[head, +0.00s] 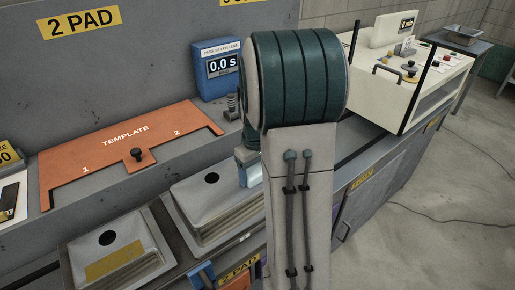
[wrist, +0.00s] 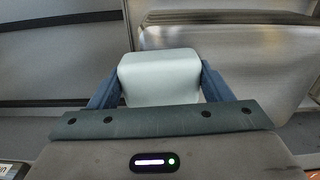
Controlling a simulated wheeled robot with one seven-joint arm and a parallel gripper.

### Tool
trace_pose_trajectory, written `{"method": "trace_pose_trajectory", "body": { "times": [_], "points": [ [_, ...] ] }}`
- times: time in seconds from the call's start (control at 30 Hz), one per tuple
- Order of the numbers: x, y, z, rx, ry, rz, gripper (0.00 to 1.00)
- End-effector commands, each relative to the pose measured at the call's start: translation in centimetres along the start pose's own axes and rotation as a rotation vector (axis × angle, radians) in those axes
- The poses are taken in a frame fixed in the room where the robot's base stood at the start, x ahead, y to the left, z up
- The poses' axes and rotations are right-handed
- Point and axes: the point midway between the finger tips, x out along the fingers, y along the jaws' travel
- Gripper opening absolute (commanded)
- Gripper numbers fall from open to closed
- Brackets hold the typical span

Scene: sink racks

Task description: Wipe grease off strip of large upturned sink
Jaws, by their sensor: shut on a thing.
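My gripper (head: 246,160) is shut on a pale pad (head: 250,177), low over the right upturned sink. In the wrist view the pad (wrist: 160,78) sits between my two blue fingers. The right upturned sink (head: 190,195) is grey metal with a dark round hole; my arm hides its right part. The left upturned sink (head: 75,257) has a similar hole and a yellow-brown patch (head: 112,262) on its near face. The wrist view shows a metal surface (wrist: 240,65) ahead with a dull brownish band. I cannot tell whether the pad touches metal.
An orange template board (head: 125,145) lies behind the sinks. A blue timer box (head: 217,70) reading 0.0 s stands behind my arm. A cream machine (head: 415,75) with buttons is at the right.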

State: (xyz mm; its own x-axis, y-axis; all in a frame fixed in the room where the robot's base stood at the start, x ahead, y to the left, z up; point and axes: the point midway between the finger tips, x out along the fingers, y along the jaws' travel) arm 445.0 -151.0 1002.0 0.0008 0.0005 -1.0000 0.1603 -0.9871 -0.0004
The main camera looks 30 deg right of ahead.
Motion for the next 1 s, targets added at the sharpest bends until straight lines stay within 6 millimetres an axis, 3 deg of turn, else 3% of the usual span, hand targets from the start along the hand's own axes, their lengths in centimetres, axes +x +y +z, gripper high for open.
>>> {"method": "trace_pose_trajectory", "body": {
  "times": [0.13,0.7,1.0],
  "points": [
    [-2.8,-0.2,-0.1,-0.003,0.004,0.002,0.51],
    [-7.7,-0.4,-0.2,-0.008,0.002,0.001,0.51],
    [-8.2,-0.5,-0.2,-0.009,0.001,0.000,0.51]
  ]
}}
